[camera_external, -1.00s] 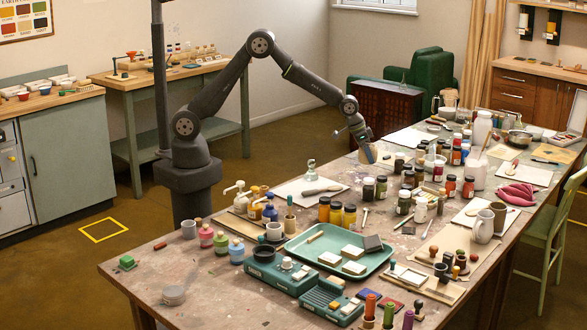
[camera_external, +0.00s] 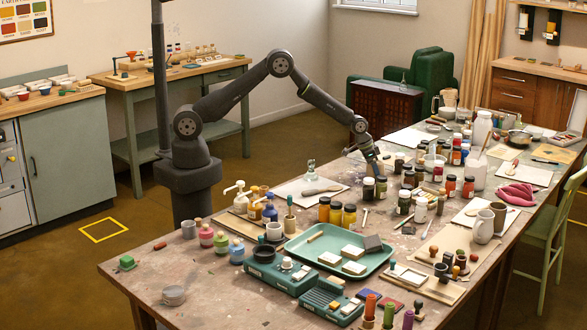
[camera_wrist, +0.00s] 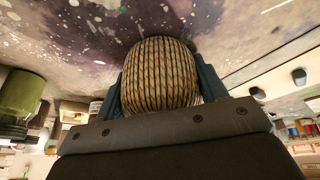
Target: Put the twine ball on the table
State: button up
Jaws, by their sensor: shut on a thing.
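The twine ball (camera_wrist: 160,75) is tan with dark ribbed winding and fills the middle of the wrist view. My gripper (camera_wrist: 162,88) is shut on it, with a blue-grey finger at each side. In the outside view my gripper (camera_external: 374,165) points down, low over the far side of the table (camera_external: 225,285), just behind dark jars. The ball cannot be made out there. In the wrist view the speckled tabletop (camera_wrist: 80,35) lies close beyond the ball; I cannot tell whether they touch.
Dark jars (camera_external: 368,188) stand just in front of my gripper, with more jars (camera_external: 408,166) to its right. A white sheet (camera_external: 300,188) with a spatula lies to the left. In the wrist view a green container (camera_wrist: 22,93) shows at the left.

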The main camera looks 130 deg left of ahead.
jog(key=o, duration=1)
jog(key=shift+f, duration=0.1)
jog(key=shift+r, duration=0.35)
jog(key=v, duration=1.1)
jog(key=shift+s+d+r, duration=0.1)
jog(key=shift+s+r, duration=0.05)
jog(key=shift+r, duration=0.15)
